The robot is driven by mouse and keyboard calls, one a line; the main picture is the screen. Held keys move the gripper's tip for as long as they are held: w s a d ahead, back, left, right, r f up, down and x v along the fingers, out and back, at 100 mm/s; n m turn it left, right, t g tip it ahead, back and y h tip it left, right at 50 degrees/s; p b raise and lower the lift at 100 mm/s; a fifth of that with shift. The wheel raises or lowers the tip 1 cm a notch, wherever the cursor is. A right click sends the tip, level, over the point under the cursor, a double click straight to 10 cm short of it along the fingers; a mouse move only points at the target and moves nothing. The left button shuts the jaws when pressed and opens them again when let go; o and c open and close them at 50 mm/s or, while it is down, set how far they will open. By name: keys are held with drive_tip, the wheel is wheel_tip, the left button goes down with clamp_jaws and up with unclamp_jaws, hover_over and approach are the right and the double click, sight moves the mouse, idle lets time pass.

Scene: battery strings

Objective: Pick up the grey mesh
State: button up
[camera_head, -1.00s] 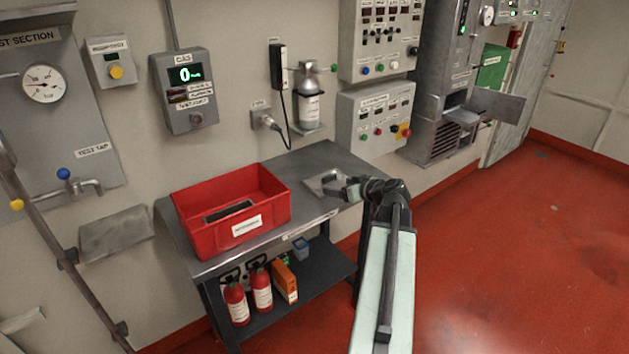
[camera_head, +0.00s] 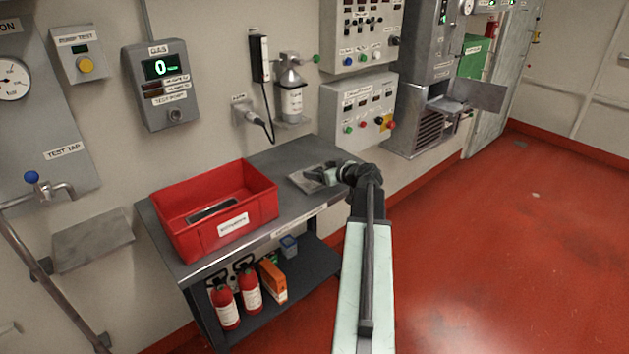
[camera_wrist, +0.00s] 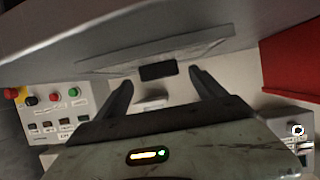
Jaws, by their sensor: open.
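The grey mesh (camera_head: 300,181) looks like a thin flat square piece lying on the dark grey table top, right of the red bin. My gripper (camera_head: 318,173) is at its right part and hides some of it in the head view. In the wrist view a flat grey piece (camera_wrist: 190,50), seen nearly edge-on, lies beyond the fingers, with a small dark block (camera_wrist: 157,71) at its edge. My gripper (camera_wrist: 160,76) is open there, its two fingers apart on either side of the dark block. I cannot tell whether they touch anything.
The red bin (camera_head: 180,239) stands on the left of the table (camera_head: 275,157), with a dark item inside. A bottle (camera_head: 291,100) and a control box (camera_head: 358,112) are on the wall behind. Red extinguishers (camera_head: 224,304) stand on the lower shelf. The red floor at right is clear.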

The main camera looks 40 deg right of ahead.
drive_tip(key=shift+w+f, duration=0.1)
drive_tip(key=shift+w, duration=0.1)
clamp_jaws()
wheel_tip(320, 180, up, 10)
drive_tip(key=p, duration=1)
